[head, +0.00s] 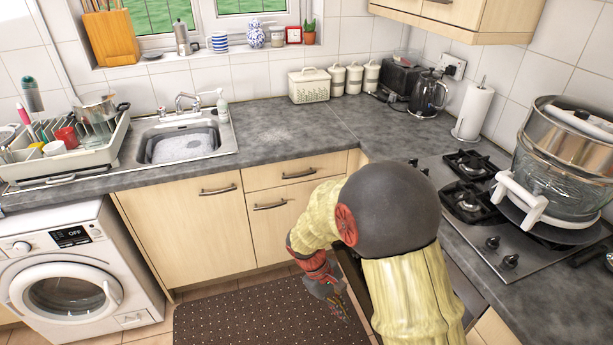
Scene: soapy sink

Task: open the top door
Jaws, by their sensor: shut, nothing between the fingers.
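My gripper (338,301) is low in front of the cooker side of the counter, above the dark mat. It is shut with nothing seen between its fingers; the fingertips are small and partly unclear. My arm hides much of the dark oven front (462,287) under the hob, and I cannot tell whether the gripper touches it. A wooden wall cupboard (505,17) at the top right is cut off by the picture edge. Its visible front looks closed, and my gripper is far below it. I cannot tell which of these is the top door.
The hob (490,220) carries stacked pots and a glass bowl (555,165) at the right. A closed base cupboard (190,232), closed drawers (283,173) and a washing machine (75,270) line the left. A dotted mat (235,318) covers the open floor.

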